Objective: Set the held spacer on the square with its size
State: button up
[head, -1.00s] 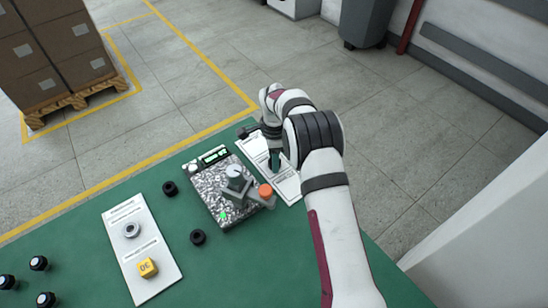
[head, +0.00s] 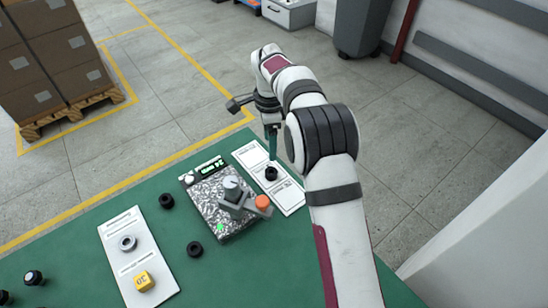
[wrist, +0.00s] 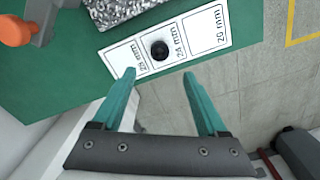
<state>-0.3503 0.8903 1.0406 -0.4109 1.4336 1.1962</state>
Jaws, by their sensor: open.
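A black spacer (head: 271,174) sits on the white card (head: 250,152) with printed squares near the table's far right edge. In the wrist view the spacer (wrist: 159,49) stands on the middle square, which is labelled 24 mm. The squares beside it on the card (wrist: 205,28) read 28 mm on the left and 20 mm on the right. My gripper (wrist: 159,75) is open and empty, its two green fingers apart, and the spacer shows beyond the gap between them. In the head view my gripper (head: 271,140) is above the card, clear of the spacer.
A textured plate with a dial (head: 231,187) and an orange knob (head: 262,203) stands left of the card. Two black rings (head: 166,201) (head: 194,249) lie loose. Another white card (head: 112,228) holds a grey ring (head: 127,243) and a yellow cube (head: 143,281).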

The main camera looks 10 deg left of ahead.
jog(key=s+d+r+n, duration=0.3)
jog(key=s+d+r, duration=0.5)
jog(key=s+r, duration=0.3)
jog(key=s+d+f+n+y, duration=0.1)
jog(key=s+d+n, duration=0.2)
jog(key=s, duration=0.9)
jog(key=s+d+f+n, duration=0.1)
jog(key=s+d+n, duration=0.1)
jog(key=s, duration=1.1)
jog(key=shift+s+d+n+y, duration=0.25)
jog(key=shift+d+n+y, duration=0.15)
jog(key=shift+d, duration=0.4)
jog(key=shift+f, duration=0.1)
